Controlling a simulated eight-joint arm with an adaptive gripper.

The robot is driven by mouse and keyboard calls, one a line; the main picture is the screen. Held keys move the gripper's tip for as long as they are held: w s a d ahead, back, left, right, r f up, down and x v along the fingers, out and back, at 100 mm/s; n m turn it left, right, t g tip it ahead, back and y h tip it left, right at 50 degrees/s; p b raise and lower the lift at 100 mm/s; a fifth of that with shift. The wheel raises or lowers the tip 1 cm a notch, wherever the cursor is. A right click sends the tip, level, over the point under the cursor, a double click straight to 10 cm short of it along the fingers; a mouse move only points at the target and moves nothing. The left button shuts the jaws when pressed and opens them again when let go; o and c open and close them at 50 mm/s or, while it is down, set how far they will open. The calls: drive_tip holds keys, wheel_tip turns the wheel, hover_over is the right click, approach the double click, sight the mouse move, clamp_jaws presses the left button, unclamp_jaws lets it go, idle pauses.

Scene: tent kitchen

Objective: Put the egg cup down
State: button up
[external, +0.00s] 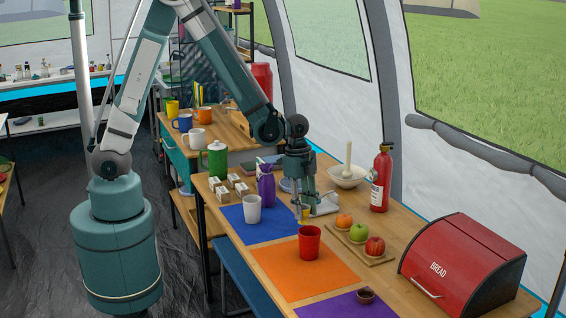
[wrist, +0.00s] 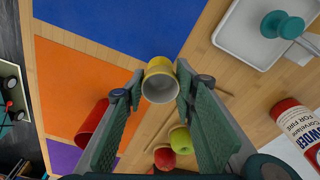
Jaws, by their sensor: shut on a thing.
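The egg cup is small and yellow with a pale inside. In the wrist view the egg cup (wrist: 158,80) sits between the two fingertips of my gripper (wrist: 158,84), its open end towards the camera. In the external view my gripper (external: 303,207) points down over the table by the right edge of the blue mat, shut on the egg cup (external: 304,214). The egg cup is small and partly covered there. I cannot tell whether its base touches the table.
A blue mat (external: 273,232) with a white cup (external: 253,209) and an orange mat (external: 285,273) with a red cup (external: 309,243) are close by. A fruit board (external: 379,262), fire extinguisher (external: 381,180), white bowl (external: 347,177) and bread box (external: 462,268) stand to the right.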

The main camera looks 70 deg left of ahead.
sight(304, 217)
drive_tip(key=shift+f+b, duration=0.3)
drive_tip(key=shift+f, duration=1.25)
drive_tip(key=shift+f, duration=0.25)
drive_tip(key=o, duration=0.9)
drive_tip(key=shift+r, duration=0.1)
drive_tip(key=shift+r, duration=0.1)
drive_tip(key=shift+s+a+r+p, duration=0.1)
drive_tip(key=shift+a+r+p, duration=0.25)
drive_tip(key=shift+r, duration=1.65)
drive_tip(key=shift+s+a+r+p, duration=0.15)
drive_tip(key=shift+r+p, duration=0.35)
drive_tip(key=shift+r, duration=1.5)
drive_tip(key=shift+s+a+r+p, duration=0.15)
drive_tip(key=shift+r+p, duration=0.25)
drive_tip(key=shift+r, duration=1.6)
